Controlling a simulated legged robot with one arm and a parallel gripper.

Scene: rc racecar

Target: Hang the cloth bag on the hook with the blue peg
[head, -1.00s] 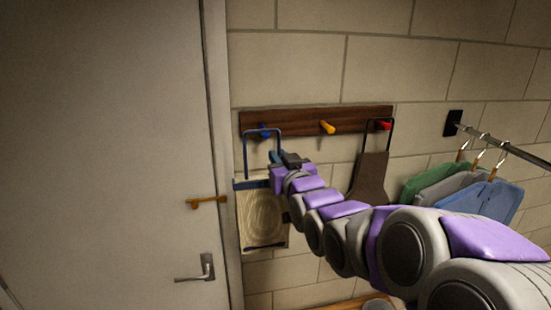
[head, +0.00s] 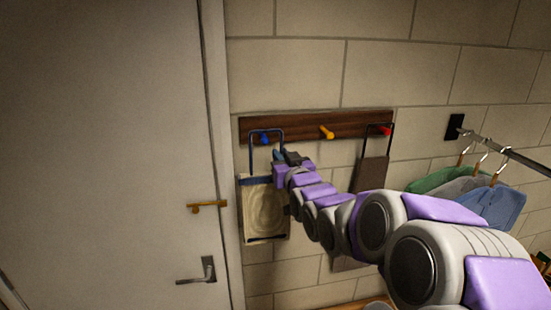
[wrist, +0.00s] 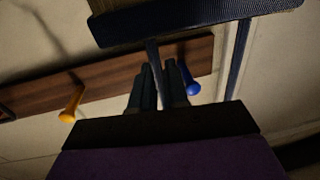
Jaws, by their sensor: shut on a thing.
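The cloth bag (head: 265,218) is cream with a dark blue band and hangs upright below the rack, near the door frame. Its dark blue handle (head: 267,129) forms a tall loop. My gripper (head: 279,156) is shut on the right side of this handle; the wrist view shows the fingers (wrist: 158,72) closed around the strap. The blue peg (head: 264,138) shows inside the loop, below its top. I cannot tell whether the loop is around the peg or only in front of it. In the wrist view the blue peg (wrist: 193,88) is just beside the fingers.
The wooden rack (head: 300,129) also has a yellow peg (head: 327,132) and a red peg (head: 385,130), with a brown bag (head: 372,172) hanging by the red one. A rail (head: 510,152) with hangers and clothes is at right. A door (head: 110,150) stands at left.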

